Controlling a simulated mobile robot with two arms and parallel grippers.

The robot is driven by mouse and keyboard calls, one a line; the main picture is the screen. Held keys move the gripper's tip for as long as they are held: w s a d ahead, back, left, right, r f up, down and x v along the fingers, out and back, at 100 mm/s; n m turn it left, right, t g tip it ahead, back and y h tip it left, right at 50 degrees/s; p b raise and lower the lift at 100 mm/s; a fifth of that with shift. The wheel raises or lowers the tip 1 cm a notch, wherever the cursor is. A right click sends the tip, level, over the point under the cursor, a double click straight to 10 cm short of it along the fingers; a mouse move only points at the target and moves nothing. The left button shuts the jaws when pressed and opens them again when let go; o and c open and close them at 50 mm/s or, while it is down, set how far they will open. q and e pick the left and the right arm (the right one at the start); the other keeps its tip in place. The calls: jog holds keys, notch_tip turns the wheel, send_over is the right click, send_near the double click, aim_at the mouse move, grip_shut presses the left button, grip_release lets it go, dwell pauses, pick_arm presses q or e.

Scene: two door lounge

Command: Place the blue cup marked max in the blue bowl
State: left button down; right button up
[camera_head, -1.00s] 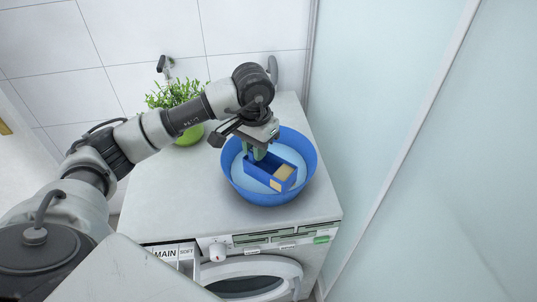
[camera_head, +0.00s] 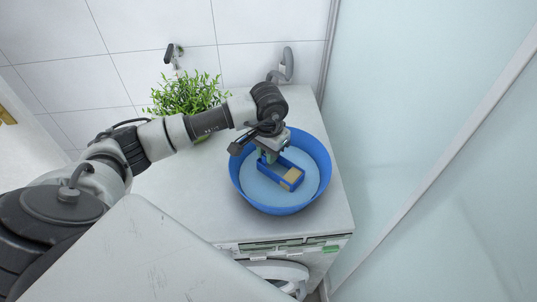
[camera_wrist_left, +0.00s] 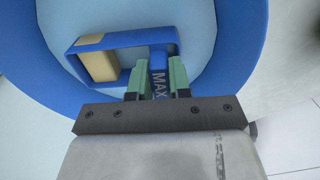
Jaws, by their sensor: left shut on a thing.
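The blue cup marked MAX is a rectangular, open-sided blue piece (camera_head: 283,178) with a tan block at one end. The blue bowl (camera_head: 325,178), round with a light blue inside, stands on the white washing machine. My left gripper (camera_head: 268,157) is over the bowl, its fingers pointing down. In the left wrist view its green fingers (camera_wrist_left: 156,82) are shut on the side of the cup (camera_wrist_left: 110,40) with the MAX lettering. The cup is within the bowl's rim (camera_wrist_left: 45,85); whether it touches the bottom I cannot tell. My right gripper is not in view.
A green potted plant (camera_head: 188,95) stands behind my left arm on the washing machine top (camera_head: 190,185). A tiled wall (camera_head: 130,35) is behind, and a pale glass panel (camera_head: 400,130) rises at the right. The top left of the bowl is clear.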

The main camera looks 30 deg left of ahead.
pick_arm(q)
jog(key=shift+f, duration=1)
jog(key=c, duration=1.5)
grip_release()
jog(key=shift+f, duration=0.1)
jog(key=o, duration=0.4)
jog(key=shift+o, duration=0.2)
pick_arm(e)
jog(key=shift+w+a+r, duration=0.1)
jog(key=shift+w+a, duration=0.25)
pick_arm(q)
jog(key=shift+r, duration=0.6)
notch_tip(320, 180, up, 11)
jog(key=b, duration=0.3)
jog(key=shift+r, duration=0.15)
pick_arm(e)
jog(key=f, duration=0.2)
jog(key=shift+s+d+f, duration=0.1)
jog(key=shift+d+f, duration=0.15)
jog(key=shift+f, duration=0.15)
